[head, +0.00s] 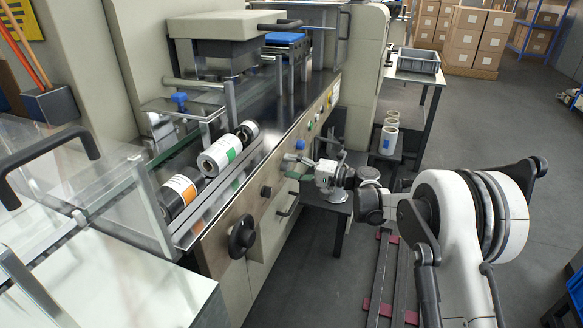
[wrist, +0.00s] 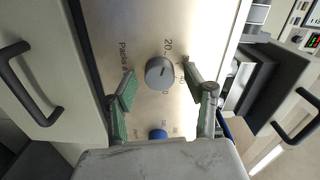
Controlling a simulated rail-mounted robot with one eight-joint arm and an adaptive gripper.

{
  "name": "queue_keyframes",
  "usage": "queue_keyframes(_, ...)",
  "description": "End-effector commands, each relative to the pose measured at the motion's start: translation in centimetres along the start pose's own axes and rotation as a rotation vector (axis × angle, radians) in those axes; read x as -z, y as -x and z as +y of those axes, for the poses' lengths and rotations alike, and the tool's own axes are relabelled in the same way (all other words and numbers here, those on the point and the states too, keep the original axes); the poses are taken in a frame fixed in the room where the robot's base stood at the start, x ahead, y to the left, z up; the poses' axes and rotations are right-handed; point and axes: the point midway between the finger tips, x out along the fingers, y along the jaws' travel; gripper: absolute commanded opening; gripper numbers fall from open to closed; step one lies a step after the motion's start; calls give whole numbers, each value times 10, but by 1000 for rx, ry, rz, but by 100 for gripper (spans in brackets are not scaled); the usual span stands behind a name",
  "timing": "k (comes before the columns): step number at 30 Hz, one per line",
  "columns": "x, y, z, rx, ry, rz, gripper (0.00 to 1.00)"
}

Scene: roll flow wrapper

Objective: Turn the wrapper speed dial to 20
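The speed dial (wrist: 160,72) is a round grey knob on a bright metal panel in the wrist view. Printed marks stand around it; "20" reads above it, and the text "Packs" runs along its left. Its exact pointer setting is too small to tell. My gripper (wrist: 159,75) is open, with one green-padded finger on each side of the dial in the picture. Gaps show between both fingers and the dial, so it is not gripped. In the head view my gripper (head: 291,166) is at the machine's front panel, and I cannot make out the dial there.
A blue knob (wrist: 157,134) is below the dial in the wrist view. A black handwheel (head: 242,236) and a drawer handle (head: 289,204) stick out of the machine front. Film rolls (head: 219,155) lie on the machine's top. The floor (head: 470,120) beyond my arm is clear.

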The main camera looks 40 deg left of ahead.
Motion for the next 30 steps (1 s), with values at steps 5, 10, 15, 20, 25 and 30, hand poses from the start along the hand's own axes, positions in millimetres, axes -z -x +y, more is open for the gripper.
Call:
queue_keyframes(5,0,4,0,0,0,1,48)
queue_keyframes(10,0,26,0,0,0,1,48)
queue_keyframes(15,1,61,0,-1,0,3,48)
queue_keyframes(20,1,91,0,-1,0,3,48)
queue_keyframes(25,1,112,0,0,0,2,48)
queue_keyframes(30,0,119,0,0,0,-1,48)
